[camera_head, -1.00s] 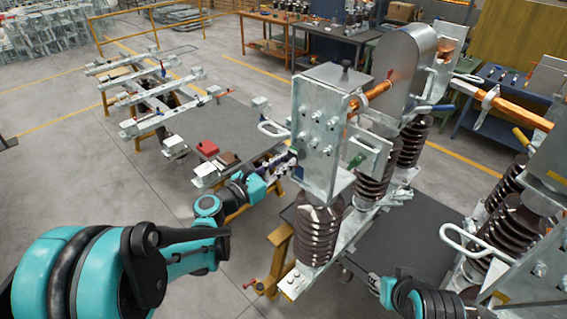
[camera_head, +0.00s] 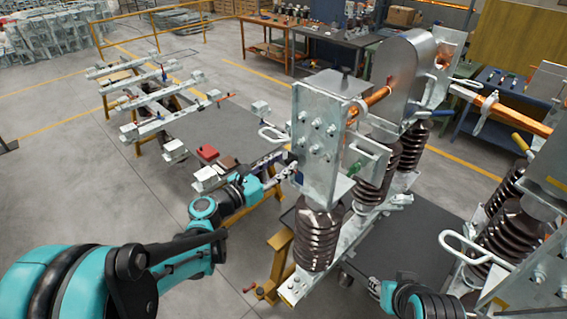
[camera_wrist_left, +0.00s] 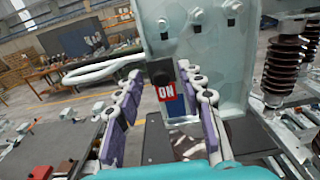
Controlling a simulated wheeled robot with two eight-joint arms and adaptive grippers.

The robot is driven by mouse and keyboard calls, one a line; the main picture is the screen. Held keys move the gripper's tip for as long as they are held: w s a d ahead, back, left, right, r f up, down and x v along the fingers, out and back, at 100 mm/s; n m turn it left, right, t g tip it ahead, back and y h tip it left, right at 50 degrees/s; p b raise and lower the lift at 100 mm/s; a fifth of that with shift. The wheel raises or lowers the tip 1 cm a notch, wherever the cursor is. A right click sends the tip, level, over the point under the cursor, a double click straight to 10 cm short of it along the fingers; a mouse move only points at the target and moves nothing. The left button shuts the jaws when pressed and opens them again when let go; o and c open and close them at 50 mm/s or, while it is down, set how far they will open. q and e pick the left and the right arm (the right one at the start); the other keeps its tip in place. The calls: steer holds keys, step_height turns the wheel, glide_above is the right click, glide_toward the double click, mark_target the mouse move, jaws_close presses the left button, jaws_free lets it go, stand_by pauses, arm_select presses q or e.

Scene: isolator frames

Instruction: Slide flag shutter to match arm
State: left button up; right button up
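The flag shutter is on the galvanized bracket plate (camera_head: 322,130). In the left wrist view a red "ON" label (camera_wrist_left: 166,93) shows on it, with a black knob (camera_wrist_left: 161,77) above and a blue patch (camera_wrist_left: 177,109) below. My left gripper (camera_head: 290,170) is at the plate's lower left edge. In the left wrist view my left gripper (camera_wrist_left: 162,72) is open, its purple-padded fingers on either side of the knob and label; contact cannot be told. The copper arm (camera_head: 373,98) is behind the plate. My right gripper (camera_head: 375,285) shows only in part, low in the head view; its fingers are unclear.
A handle loop (camera_head: 272,134) sticks out left of the plate. Brown ribbed insulators (camera_head: 316,238) stand below and behind it. A rack with metal bars (camera_head: 160,105) and a grey mat lies to the left.

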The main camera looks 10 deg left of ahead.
arm_select(q)
steer(key=v, duration=1.1)
steer(key=shift+s+f, duration=0.1)
steer(key=s+d+f+m+g+y+b, duration=0.25)
steer(key=f+m+b, duration=0.45)
steer(key=f, duration=0.4)
steer(key=s+d+f+m+g+y+b, duration=0.1)
steer(key=s+d+f+m+g+b, duration=0.3)
steer(key=f+b, duration=0.65)
steer(key=s+a+f+m+y+b, duration=0.2)
steer(key=s+f+m+b, duration=0.1)
steer(key=f+m+b, duration=0.2)
steer(key=s+a+f+m+y+b, duration=0.2)
steer(key=s+a+f+m+b, duration=0.1)
steer(key=f+m+b, duration=0.2)
steer(key=s+a+f+m+y+b, duration=0.2)
steer(key=f+m+b, duration=0.3)
steer(key=f, duration=0.7)
steer(key=s+m+g+y, duration=0.1)
steer(key=m, duration=0.1)
steer(key=shift+s+a+m, duration=0.2)
steer(key=shift+s+m, duration=0.05)
steer(key=shift+m, duration=0.15)
